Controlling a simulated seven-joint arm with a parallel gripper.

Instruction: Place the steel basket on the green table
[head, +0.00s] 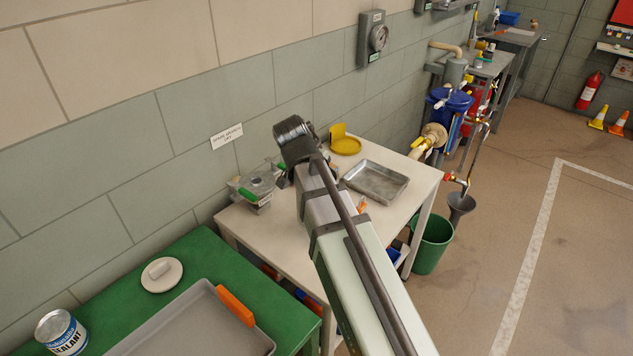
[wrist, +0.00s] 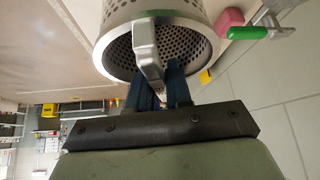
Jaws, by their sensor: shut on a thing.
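The steel basket (wrist: 188,18) is a perforated metal cylinder with a smooth rim and a grey handle. It fills the top middle of the wrist view. My gripper (wrist: 160,92) has its blue fingers closed at the handle by the basket's rim. The exact contact is partly hidden behind the handle. In the head view my arm hides both the gripper and the basket. The green table (head: 208,262) stands at the lower left of the head view, against the wall.
On the green table are a grey tray (head: 190,325) with an orange grip, a white lid (head: 161,275) and a sealant can (head: 62,333). The white table (head: 290,250) holds a metal tray (head: 376,181), a yellow item (head: 345,145) and green-handled valves (head: 257,188). A green bucket (head: 433,243) stands beside it.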

